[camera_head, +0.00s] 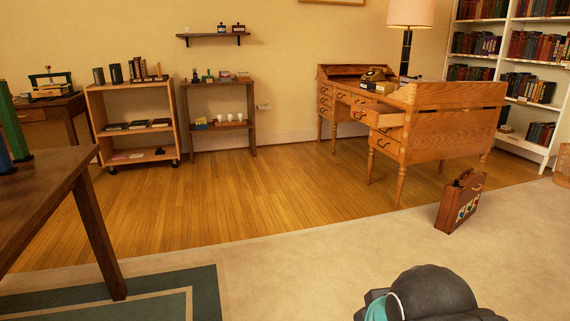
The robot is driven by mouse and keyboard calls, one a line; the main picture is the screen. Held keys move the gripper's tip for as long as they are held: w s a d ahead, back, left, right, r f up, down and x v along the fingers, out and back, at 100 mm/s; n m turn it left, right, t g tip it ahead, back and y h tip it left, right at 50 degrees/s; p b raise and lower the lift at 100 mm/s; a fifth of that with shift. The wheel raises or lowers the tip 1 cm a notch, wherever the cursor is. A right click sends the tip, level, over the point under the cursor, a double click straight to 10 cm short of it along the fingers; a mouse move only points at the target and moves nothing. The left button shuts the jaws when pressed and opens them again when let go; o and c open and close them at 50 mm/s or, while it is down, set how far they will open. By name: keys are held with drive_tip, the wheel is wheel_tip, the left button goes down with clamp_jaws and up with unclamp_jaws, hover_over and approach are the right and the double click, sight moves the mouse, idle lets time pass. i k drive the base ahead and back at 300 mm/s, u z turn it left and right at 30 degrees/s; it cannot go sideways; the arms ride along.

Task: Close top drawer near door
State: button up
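A wooden roll-top style desk (455,122) stands at the back right on thin legs. One upper drawer (388,119) juts out from the desk's front, in the right-hand stack. A lower drawer (386,145) beneath it looks shut. The drawers (325,101) of the left-hand stack look shut. No door shows, so I cannot tell which drawer is nearest one. A dark rounded part of my arm shows at the bottom right, far from the desk. My gripper is not in view.
A brown case (460,201) stands on the carpet (340,255) in front of the desk. A dark table (40,195) is at the left. Low shelves (132,90) line the back wall. Open wooden floor (250,195) lies between them and the carpet.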

sight(378, 115)
drive_tip(key=i, duration=3.7)
drive_tip(key=z, duration=1.1)
